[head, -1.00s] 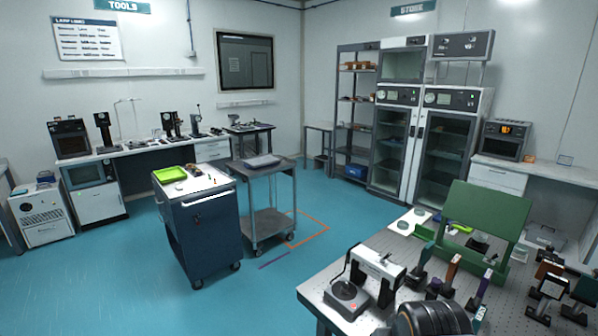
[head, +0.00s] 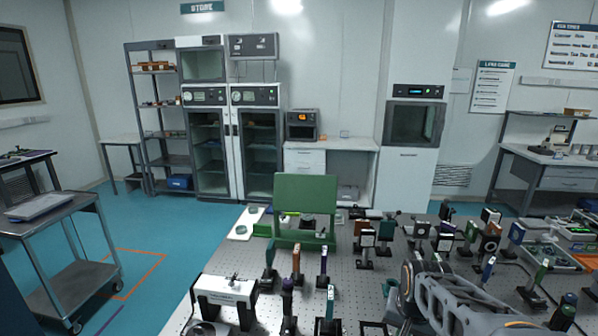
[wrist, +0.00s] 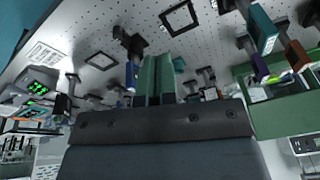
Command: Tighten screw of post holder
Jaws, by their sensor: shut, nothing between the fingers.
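Several post-mounted optics stand on the perforated optical table (head: 355,285) in the head view, among them a brown one (head: 296,264) and a dark green one (head: 270,258). I cannot tell which post holder is the task's, and no screw is clear. My gripper (wrist: 157,78) shows in the wrist view with its two green fingers together and nothing between them. A dark post mount with a blue part (wrist: 131,70) is just left of the fingers in that view, apparently apart from them. In the head view my grey arm reaches over the table's right side and hides part of it.
A green upright panel (head: 306,200) stands at the table's back. A white bridge-shaped device (head: 227,290) is at the front left. Mounts crowd the right side. A grey cart (head: 62,228) stands left, with open blue floor between it and the table.

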